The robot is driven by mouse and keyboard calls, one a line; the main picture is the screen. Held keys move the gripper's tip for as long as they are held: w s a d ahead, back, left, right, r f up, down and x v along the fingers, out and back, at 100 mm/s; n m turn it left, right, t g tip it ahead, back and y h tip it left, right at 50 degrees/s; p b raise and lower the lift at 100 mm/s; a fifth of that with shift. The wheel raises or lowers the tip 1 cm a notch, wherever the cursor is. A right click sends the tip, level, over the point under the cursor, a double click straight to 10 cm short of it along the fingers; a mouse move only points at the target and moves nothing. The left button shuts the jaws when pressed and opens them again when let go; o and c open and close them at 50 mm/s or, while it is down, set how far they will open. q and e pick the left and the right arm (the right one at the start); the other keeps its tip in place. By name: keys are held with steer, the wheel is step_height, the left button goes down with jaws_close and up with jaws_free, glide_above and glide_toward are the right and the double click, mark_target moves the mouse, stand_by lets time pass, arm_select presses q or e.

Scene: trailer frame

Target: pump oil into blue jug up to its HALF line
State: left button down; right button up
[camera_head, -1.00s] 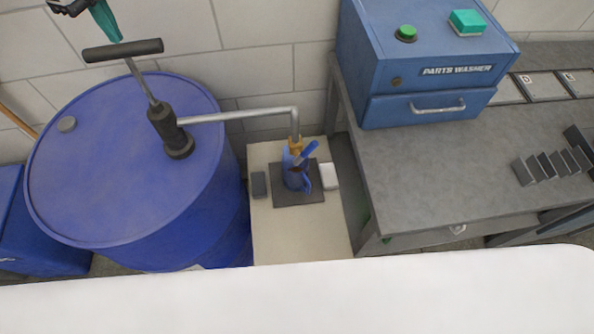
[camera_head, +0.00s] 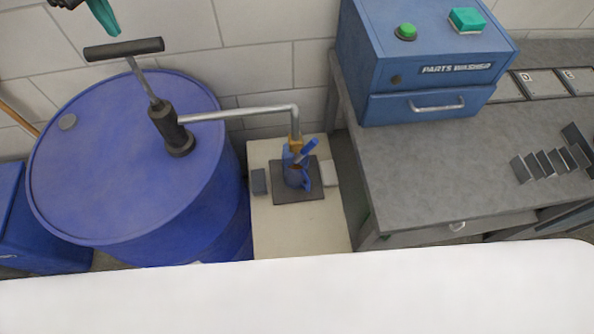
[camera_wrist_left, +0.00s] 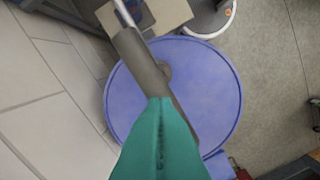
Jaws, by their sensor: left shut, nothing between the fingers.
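The blue jug (camera_head: 296,176) stands on a dark square pad (camera_head: 300,194) on a cream stand, under the brass spout (camera_head: 296,145) of the pump pipe. Brown shows inside its mouth; its marks are too small to read. The blue drum (camera_head: 110,170) carries the hand pump (camera_head: 168,125), whose black T-handle (camera_head: 124,49) is raised. My left gripper (camera_head: 108,24), with teal fingers, is shut and empty just above the handle; in the left wrist view its fingers (camera_wrist_left: 160,130) overlap the handle (camera_wrist_left: 140,60). I cannot tell whether they touch. My right gripper is not in view.
A grey block (camera_head: 259,182) and a white block (camera_head: 329,173) flank the pad. The blue parts washer (camera_head: 425,60) stands on a grey bench (camera_head: 430,170) at right, with several grey plates (camera_head: 550,165). A tiled wall is behind.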

mark_target(121, 43)
arm_select(q)
steer(key=shift+f+b, duration=3.95)
steer(key=shift+f, duration=1.75)
steer(key=shift+r+p, duration=3.75)
steer(key=shift+r, duration=1.9)
steer(key=shift+f+b, duration=1)
steer(key=shift+f, duration=0.5)
steer(key=shift+r+p, duration=1)
steer(key=shift+r, duration=0.5)
